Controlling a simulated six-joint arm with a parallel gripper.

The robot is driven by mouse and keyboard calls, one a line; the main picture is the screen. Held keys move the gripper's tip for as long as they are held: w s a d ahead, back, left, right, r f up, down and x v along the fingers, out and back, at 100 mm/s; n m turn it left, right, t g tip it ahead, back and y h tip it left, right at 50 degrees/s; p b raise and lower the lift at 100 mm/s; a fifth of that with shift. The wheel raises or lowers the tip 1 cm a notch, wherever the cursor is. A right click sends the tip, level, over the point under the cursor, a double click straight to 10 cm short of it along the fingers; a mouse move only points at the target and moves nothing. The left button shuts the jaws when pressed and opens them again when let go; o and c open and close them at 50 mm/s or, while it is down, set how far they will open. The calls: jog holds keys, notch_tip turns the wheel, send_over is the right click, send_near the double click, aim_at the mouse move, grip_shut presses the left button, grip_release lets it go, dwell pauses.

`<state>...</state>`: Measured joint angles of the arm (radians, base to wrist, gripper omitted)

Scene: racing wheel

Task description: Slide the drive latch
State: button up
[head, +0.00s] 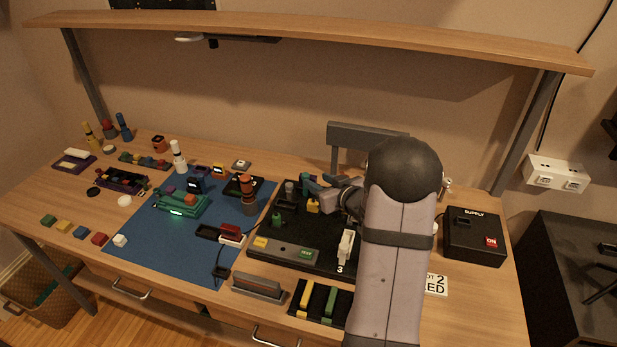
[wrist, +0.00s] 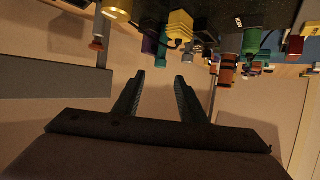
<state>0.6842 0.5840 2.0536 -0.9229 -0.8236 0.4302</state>
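My gripper (head: 318,186) is over the back part of the black board (head: 300,262); the arm partly hides the board's right side. In the wrist view my gripper (wrist: 160,76) shows two dark fingers apart, with nothing between them. On the board are a yellow block (head: 313,207), a green knob (head: 276,221) and a white lever (head: 346,246) by a "3". No part is clearly marked as the drive latch. The yellow block (wrist: 180,27) seems to show beyond the fingertips in the wrist view, which looks upside down.
A blue mat (head: 150,240) with a green device (head: 180,205) lies left of the board. A black supply box (head: 474,238) stands right of my arm. A black tray with yellow and green bars (head: 331,300) is in front. A shelf (head: 300,38) runs overhead.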

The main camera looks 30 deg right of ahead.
aim_at(306, 175)
jog(key=shift+p+x, duration=0.85)
jog(key=shift+x, duration=2.8)
jog(key=shift+f, duration=0.1)
